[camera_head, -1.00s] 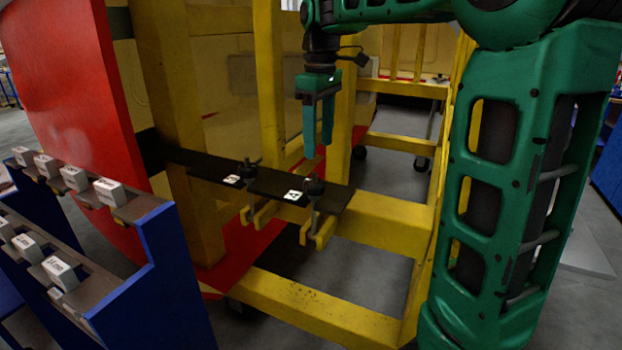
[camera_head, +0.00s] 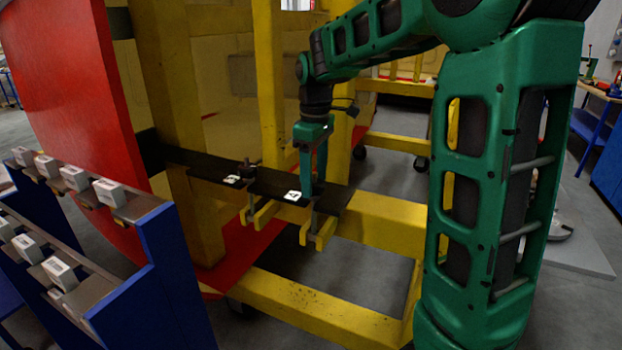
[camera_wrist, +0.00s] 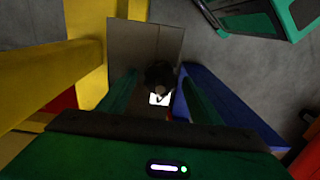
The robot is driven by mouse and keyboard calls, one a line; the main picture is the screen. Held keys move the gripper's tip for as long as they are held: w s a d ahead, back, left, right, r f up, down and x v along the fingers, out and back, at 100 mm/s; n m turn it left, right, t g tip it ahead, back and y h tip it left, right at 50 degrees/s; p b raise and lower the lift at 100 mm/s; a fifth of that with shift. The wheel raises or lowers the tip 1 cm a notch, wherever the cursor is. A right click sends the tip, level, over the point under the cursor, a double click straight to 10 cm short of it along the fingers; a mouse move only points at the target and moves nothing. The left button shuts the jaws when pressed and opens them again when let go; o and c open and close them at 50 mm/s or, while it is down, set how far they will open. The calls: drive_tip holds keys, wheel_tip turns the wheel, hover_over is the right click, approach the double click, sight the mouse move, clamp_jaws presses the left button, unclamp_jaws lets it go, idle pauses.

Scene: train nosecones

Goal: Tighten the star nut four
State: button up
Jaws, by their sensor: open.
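The dark star nut four (camera_wrist: 160,74) shows in the wrist view, on a brownish plate, between my gripper's two fingers with space on either side. A white label (camera_head: 292,196) that seems to read 4 lies beside it on the black bar (camera_head: 270,182). In the head view my gripper (camera_head: 313,180) points straight down with its fingertips low at this nut and mostly hides it. The gripper is open; I cannot tell whether a finger touches the nut. A second dark star nut (camera_head: 247,170) stands further left on the bar, next to another white label (camera_head: 232,180).
Yellow frame beams (camera_head: 310,312) surround the bar, with clamps (camera_head: 318,232) hanging under it. A red panel (camera_head: 75,80) stands at the left. Open floor shows between the beams.

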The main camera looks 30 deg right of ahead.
drive_tip(key=c, duration=1)
drive_tip(key=shift+c, duration=0.2)
